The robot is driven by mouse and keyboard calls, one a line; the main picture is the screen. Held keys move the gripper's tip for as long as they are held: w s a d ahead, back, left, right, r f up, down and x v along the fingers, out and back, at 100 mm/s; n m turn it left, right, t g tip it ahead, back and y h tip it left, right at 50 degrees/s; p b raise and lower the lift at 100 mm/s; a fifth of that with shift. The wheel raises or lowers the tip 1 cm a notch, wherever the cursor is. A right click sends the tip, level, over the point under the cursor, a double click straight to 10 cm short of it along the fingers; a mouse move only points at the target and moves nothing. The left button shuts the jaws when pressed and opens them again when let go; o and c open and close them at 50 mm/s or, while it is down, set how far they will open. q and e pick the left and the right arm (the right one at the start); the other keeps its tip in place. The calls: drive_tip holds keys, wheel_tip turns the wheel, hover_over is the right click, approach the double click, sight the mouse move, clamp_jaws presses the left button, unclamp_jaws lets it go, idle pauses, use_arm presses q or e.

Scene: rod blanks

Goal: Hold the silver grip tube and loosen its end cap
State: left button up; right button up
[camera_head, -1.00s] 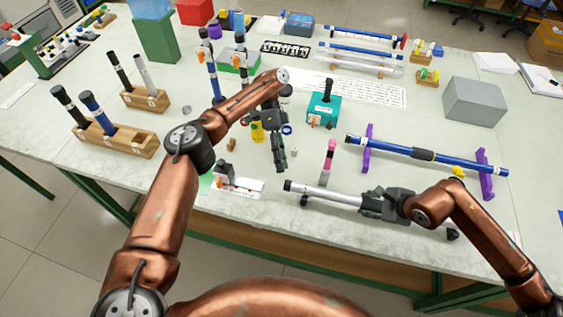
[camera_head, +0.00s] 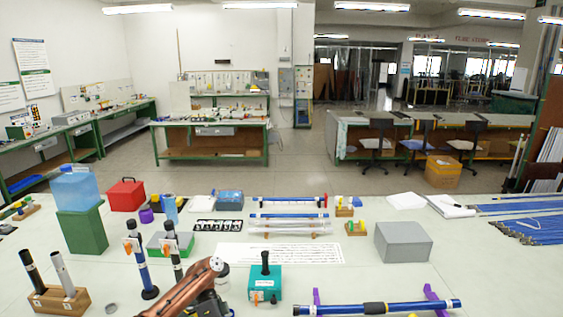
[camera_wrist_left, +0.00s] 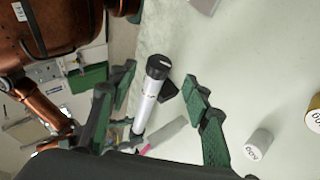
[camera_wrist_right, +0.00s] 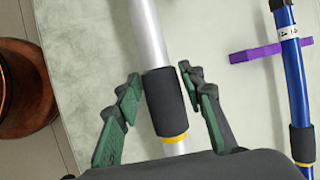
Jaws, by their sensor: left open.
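In the right wrist view the silver grip tube (camera_wrist_right: 150,32) runs up the picture, with a black grip sleeve and a yellow ring. My right gripper (camera_wrist_right: 160,74) has its green fingers on both sides of the sleeve, tips against it. In the left wrist view the tube's silver end (camera_wrist_left: 144,113) carries a black end cap (camera_wrist_left: 158,67). My left gripper (camera_wrist_left: 160,74) is open, with the cap and tube end showing between its spread fingers; I see no finger touching the cap. The head view shows only part of my left arm, and the silver tube is below its frame.
A blue rod (camera_head: 390,306) lies on purple supports (camera_head: 435,297). A teal block (camera_head: 264,285) stands beside my left arm. A grey box (camera_head: 403,241) is at the right. A wooden rack (camera_head: 58,301) holds upright rods. A small white cylinder (camera_wrist_left: 258,143) is right of my left fingers.

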drive_tip(key=o, duration=0.3)
